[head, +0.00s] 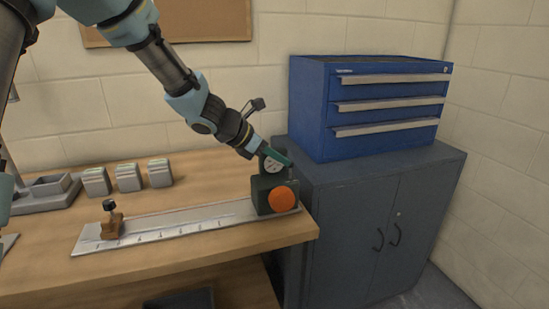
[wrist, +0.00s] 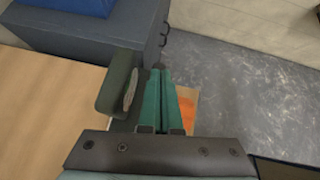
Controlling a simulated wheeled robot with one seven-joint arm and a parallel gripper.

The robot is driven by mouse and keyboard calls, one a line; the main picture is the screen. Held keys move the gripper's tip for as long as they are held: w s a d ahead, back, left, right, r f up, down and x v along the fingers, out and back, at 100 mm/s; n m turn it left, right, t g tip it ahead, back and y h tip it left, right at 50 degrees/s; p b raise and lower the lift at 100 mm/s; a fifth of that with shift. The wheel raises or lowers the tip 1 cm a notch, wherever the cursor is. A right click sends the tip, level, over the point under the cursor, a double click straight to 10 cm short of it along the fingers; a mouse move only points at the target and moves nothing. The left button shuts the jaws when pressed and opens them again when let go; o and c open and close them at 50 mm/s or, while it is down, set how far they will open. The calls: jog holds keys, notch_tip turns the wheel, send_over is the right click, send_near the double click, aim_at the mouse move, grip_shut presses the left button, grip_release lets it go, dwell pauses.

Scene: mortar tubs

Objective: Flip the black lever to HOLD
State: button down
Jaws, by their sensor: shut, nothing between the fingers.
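A dark block device (head: 262,195) with a round dial (head: 273,161) and an orange disc (head: 282,200) stands at the right end of a scaled metal plate. My gripper (head: 289,162) is shut and empty, its teal fingers across the top of the device beside the dial. In the wrist view the fingers (wrist: 160,75) lie together, right of the upright dial housing (wrist: 118,85). A small dark tip (wrist: 158,66) shows just beyond them; it may be the black lever, but I cannot tell. The lever's position and any HOLD marking cannot be made out. Part of the orange disc shows under the fingers.
The metal plate (head: 180,223) carries a brown block with a black knob (head: 110,217) at its left. Several grey boxes (head: 128,178) stand behind on the wooden bench (head: 190,255). A grey cabinet (head: 370,200) with a blue drawer chest (head: 370,110) stands close right.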

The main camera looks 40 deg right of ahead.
jog(key=shift+s+d, duration=0.1)
jog(key=shift+d, duration=0.2)
jog(key=shift+r, duration=0.2)
jog(key=shift+r+p, duration=0.65)
jog(key=shift+r, duration=0.1)
